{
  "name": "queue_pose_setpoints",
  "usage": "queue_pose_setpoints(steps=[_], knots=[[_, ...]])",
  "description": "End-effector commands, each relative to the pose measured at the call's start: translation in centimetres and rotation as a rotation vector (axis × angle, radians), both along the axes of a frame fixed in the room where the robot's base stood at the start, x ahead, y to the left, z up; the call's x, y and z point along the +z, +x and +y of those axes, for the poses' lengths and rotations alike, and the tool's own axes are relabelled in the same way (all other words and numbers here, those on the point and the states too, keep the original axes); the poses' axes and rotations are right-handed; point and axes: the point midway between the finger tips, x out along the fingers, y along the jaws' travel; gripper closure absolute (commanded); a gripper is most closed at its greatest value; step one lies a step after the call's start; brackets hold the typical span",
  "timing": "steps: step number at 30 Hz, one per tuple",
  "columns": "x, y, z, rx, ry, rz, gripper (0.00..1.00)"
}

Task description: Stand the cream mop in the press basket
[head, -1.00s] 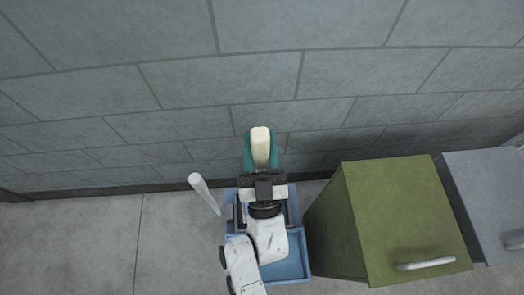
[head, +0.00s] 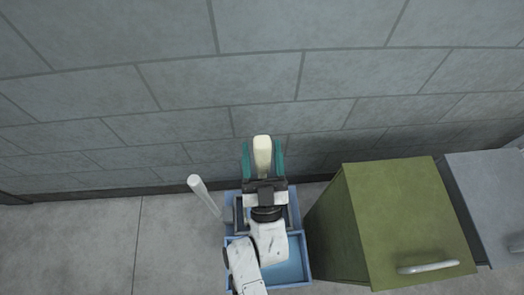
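The cream mop (head: 262,156) shows as a pale upright handle end between the teal fingers of my gripper (head: 263,147). The fingers are open, with a gap on each side of the handle. The mop's lower part is hidden under my gripper and arm. The blue bucket (head: 306,262) stands on the floor below my arm. The press basket seems to be at its far end, mostly covered by my gripper, so I cannot tell whether the mop head is inside it.
A pale grey rod (head: 203,193) sticks up at the bucket's left side. A green cabinet (head: 405,215) stands close on the right, with a grey cabinet (head: 487,195) beyond it. A block wall (head: 180,90) is behind. The floor (head: 80,245) at left is clear.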

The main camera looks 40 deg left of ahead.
Motion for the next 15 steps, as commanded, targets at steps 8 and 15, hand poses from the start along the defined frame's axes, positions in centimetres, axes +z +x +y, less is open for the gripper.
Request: queue_pose_setpoints(steps=[8,15], knots=[[0.0,0.0,0.0,0.0,0.0,0.0,0.34],[-0.9,-0.9,-1.1,-0.001,-0.003,0.001,0.34]])
